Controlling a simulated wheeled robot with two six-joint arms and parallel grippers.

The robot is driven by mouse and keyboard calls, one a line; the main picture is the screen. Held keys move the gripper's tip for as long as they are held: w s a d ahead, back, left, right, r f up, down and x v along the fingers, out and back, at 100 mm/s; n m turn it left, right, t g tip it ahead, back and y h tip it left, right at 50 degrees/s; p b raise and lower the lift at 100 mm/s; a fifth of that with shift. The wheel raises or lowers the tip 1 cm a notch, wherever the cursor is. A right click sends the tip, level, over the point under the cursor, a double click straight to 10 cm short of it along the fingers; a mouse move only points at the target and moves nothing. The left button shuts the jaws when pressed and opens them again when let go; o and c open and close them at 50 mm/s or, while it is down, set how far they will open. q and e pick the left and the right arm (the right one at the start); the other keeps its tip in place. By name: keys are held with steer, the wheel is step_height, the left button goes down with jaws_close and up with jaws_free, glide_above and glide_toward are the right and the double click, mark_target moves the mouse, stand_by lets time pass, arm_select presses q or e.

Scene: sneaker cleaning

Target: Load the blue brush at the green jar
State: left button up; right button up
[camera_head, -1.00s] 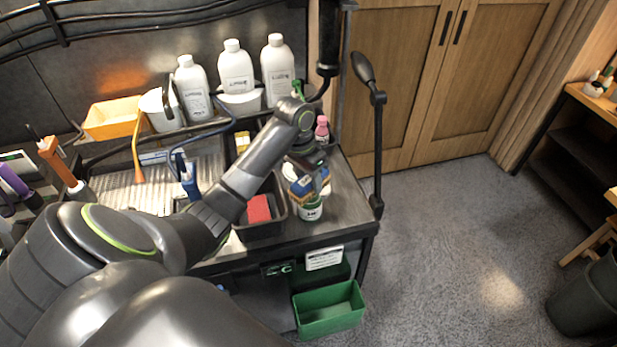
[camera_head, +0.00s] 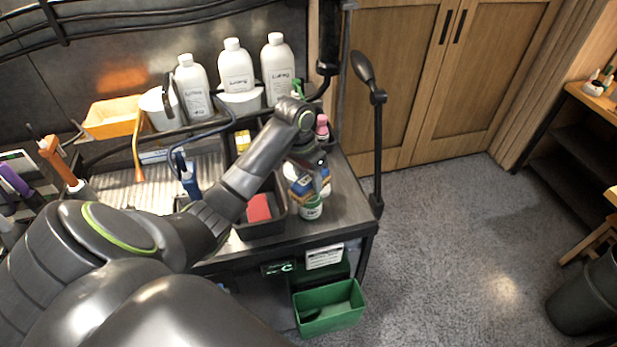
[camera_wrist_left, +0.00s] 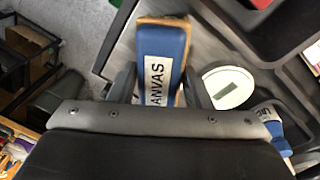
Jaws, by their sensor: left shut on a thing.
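The blue brush (camera_head: 303,187), with a tan edge, is held in my left gripper (camera_head: 308,172) above the right end of the cart. In the left wrist view the brush (camera_wrist_left: 161,58) shows the word CANVAS and sits between the two fingers of the shut gripper (camera_wrist_left: 160,88). The green jar (camera_head: 311,209), with a white label, stands upright on the cart top just below the brush. In the left wrist view a pale round top (camera_wrist_left: 228,87), apparently the jar's, lies right beside the gripper. I cannot tell whether brush and jar touch. My right gripper is out of view.
A black tray with a red block (camera_head: 258,208) stands left of the jar. White bottles (camera_head: 278,70) and a pink-capped bottle (camera_head: 322,128) stand behind. A black post (camera_head: 377,150) rises at the cart's right edge. A green bin (camera_head: 328,308) hangs below.

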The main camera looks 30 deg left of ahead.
mark_target(308, 177)
arm_select(q)
steer(key=shift+s+f+p, duration=0.1)
steer(key=shift+f+p, duration=0.05)
steer(key=shift+p, duration=0.2)
stand_by(1.4)
step_height(308, 177, up, 3)
steer(key=p, duration=0.3)
steer(key=shift+p, duration=0.3)
steer(key=shift+r, duration=2.1)
steer(key=shift+f, duration=0.1)
